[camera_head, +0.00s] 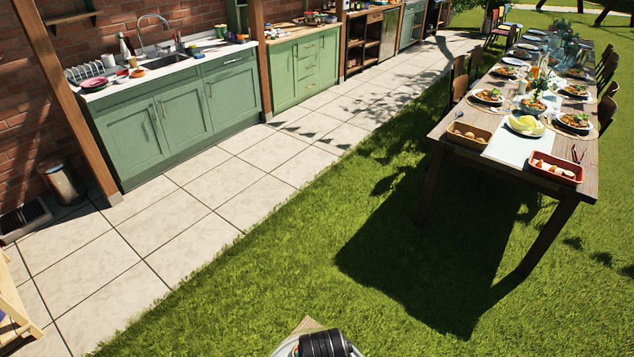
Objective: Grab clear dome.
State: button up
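I cannot make out a clear dome anywhere in the head view. The long wooden table (447,134) stands on the grass at the right, laid with plates of food, bowls and glassware too small to tell apart at its far end. My gripper's fingers do not show. A dark, ribbed rounded part at the bottom edge looks like part of my arm, with a pale curved edge and a small brown corner beside it.
Green kitchen cabinets (180,112) with a sink (165,62) line the brick wall at the left. A metal bin (63,183) stands by a wooden post. Wooden chairs (459,80) flank the table. Open grass (270,270) and stone paving (185,217) lie between.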

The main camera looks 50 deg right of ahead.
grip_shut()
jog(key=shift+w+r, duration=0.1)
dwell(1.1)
